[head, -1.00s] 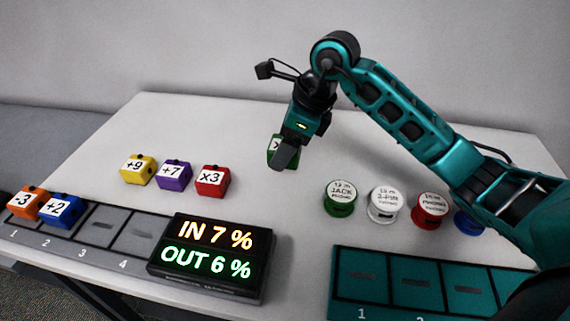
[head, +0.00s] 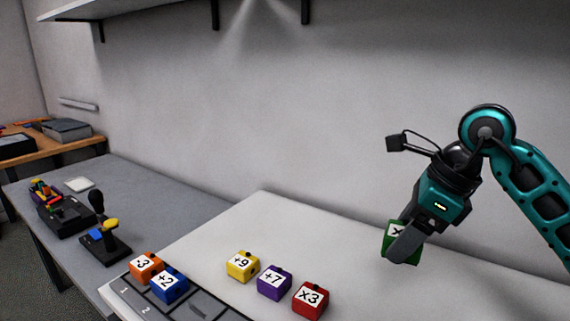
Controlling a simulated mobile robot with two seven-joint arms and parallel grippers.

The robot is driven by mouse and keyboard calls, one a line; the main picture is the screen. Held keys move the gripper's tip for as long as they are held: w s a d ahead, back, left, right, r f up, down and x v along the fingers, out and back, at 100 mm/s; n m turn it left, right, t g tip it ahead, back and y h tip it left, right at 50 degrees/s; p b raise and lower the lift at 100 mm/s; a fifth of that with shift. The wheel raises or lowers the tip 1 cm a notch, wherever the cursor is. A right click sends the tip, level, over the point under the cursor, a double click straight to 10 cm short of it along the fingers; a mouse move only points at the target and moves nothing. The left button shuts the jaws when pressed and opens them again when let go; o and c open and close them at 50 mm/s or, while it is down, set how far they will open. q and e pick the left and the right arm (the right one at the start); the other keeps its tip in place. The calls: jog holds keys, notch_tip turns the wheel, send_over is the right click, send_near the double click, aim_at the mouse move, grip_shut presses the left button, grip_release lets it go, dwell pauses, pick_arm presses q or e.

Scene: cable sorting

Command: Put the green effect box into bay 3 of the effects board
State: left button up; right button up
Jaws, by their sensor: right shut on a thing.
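The green effect box (head: 388,244) has a white label, partly hidden by the finger in front of it. My right gripper (head: 403,247) is shut on it and holds it at the right of the head view, seemingly above the white table. The effects board (head: 203,304) shows at the bottom, cut off by the frame edge. The orange -3 box (head: 146,266) and the blue +2 box (head: 169,284) sit at its left end, by the marks 1 and 2. Bay 3's number is out of view. My left gripper is not in view.
Yellow +9 (head: 242,266), purple +7 (head: 274,283) and red x3 (head: 310,300) boxes stand in a row on the white table (head: 262,215), between the board and my right gripper. A grey table (head: 150,188) with joystick devices (head: 103,243) is at the left.

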jog(key=s+a+f+n+g+h, duration=0.1)
jog(key=f+n, duration=0.5)
jog(key=n, duration=0.6)
jog(key=s+f+n+g+h, duration=0.3)
jog(key=s+f+n+g, duration=0.1)
jog(key=n, duration=0.8)
jog(key=shift+a+f+g, duration=0.35)
jog(key=shift+f+g, duration=0.55)
